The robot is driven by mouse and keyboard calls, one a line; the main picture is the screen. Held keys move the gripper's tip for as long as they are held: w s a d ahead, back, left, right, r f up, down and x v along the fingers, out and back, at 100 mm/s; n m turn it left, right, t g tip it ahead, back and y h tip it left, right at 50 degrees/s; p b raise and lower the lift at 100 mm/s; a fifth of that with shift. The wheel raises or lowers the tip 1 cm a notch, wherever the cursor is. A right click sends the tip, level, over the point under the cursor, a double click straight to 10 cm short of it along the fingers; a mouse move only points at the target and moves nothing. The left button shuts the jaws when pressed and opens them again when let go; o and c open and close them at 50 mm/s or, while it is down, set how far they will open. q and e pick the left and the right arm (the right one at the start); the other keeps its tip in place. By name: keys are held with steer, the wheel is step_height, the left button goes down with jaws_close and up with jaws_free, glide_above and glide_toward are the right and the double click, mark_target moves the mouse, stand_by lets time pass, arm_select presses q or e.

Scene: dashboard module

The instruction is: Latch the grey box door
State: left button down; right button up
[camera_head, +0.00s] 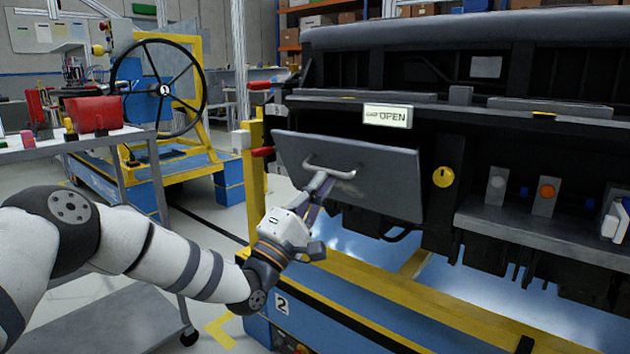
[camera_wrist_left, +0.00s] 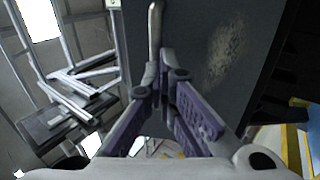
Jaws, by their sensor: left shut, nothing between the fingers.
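The grey box door (camera_head: 385,180) is a flat grey panel on the front of the dashboard module, with a curved metal handle (camera_head: 330,171) on its face. It appears tilted out at an angle from the module, and a display above it reads "OPEN". My left gripper (camera_head: 322,182) is at the handle's lower side, its fingers shut with nothing between them. In the left wrist view the closed fingertips (camera_wrist_left: 164,72) meet close to the handle (camera_wrist_left: 153,40), with the door panel (camera_wrist_left: 205,50) beyond. I cannot tell whether they touch it. My right gripper is not in view.
The "OPEN" display (camera_head: 388,116) is above the door. A yellow knob (camera_head: 443,177) and a shelf with an orange button (camera_head: 547,191) are to the right. Red clamp handles (camera_head: 262,152) stick out at the left. A cart with a red box (camera_head: 95,115) stands further left.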

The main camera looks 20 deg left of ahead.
mark_target(334, 154)
arm_select(q)
steer(key=shift+g+y, duration=0.3)
steer(key=shift+g, duration=0.6)
steer(key=r+p, duration=0.1)
steer(key=w+r+p, duration=0.1)
steer(key=r+p, duration=0.1)
steer(key=p, duration=0.1)
steer(key=shift+w+d+r, duration=0.25)
steer(key=shift+d+r, duration=0.05)
steer(key=shift+r, duration=0.05)
steer(key=shift+w+r+g+p, duration=0.1)
steer(key=shift+w+g+p, duration=0.15)
steer(key=shift+g+p, duration=0.15)
steer(key=shift+w+d+r+g, duration=0.1)
steer(key=shift+w+d+g, duration=0.1)
steer(key=shift+w+g, duration=0.25)
steer(key=shift+w+d+r, duration=0.15)
steer(key=shift+w+d, duration=0.05)
steer(key=shift+w, duration=0.25)
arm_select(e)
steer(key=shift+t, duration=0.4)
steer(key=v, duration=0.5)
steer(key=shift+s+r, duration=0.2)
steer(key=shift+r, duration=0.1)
arm_select(q)
steer(key=shift+r, duration=0.2)
